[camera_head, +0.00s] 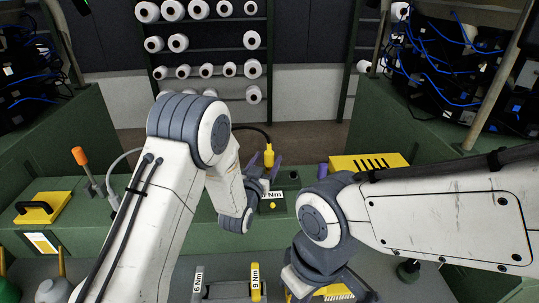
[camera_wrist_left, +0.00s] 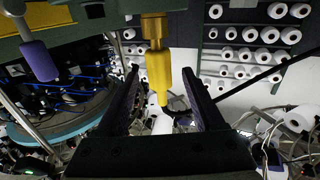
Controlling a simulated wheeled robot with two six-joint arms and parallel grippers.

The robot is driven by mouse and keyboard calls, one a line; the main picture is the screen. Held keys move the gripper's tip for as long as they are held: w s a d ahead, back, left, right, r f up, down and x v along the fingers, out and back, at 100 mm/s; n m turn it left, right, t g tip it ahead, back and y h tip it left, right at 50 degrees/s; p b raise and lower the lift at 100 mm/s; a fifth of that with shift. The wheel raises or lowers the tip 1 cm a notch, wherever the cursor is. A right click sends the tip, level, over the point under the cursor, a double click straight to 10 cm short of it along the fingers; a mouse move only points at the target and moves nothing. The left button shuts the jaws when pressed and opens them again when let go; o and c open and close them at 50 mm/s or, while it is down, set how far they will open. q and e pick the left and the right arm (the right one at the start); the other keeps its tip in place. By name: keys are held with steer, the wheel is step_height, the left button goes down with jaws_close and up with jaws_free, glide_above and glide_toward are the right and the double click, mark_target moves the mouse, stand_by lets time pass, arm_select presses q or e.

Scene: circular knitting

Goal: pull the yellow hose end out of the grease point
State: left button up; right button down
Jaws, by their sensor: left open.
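The yellow hose end (camera_head: 268,157) stands upright on the green machine bed, with a dark hose curving away from its top. In the left wrist view the yellow hose end (camera_wrist_left: 159,72) meets a darker yellow fitting, the grease point (camera_wrist_left: 154,27), in line with it. My left gripper (camera_head: 267,166) is open, with one finger on each side of the hose end; in the left wrist view gaps show beside it. The grease point is hidden behind the left gripper in the head view. My right gripper (camera_head: 318,284) is low at the bottom; its fingers are not clearly visible.
A green block with an Nm label (camera_head: 272,203) sits just in front of the left gripper. A purple knob (camera_wrist_left: 39,61) stands nearby. A yellow slotted box (camera_head: 368,162) lies right, an orange-topped lever (camera_head: 80,157) left. Yarn racks (camera_head: 209,45) stand behind.

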mark_target(273, 153)
arm_select(q)
steer(key=shift+x, duration=1.15)
jaws_close()
arm_select(e)
steer(key=shift+r, duration=0.5)
arm_select(q)
steer(key=shift+r, duration=0.1)
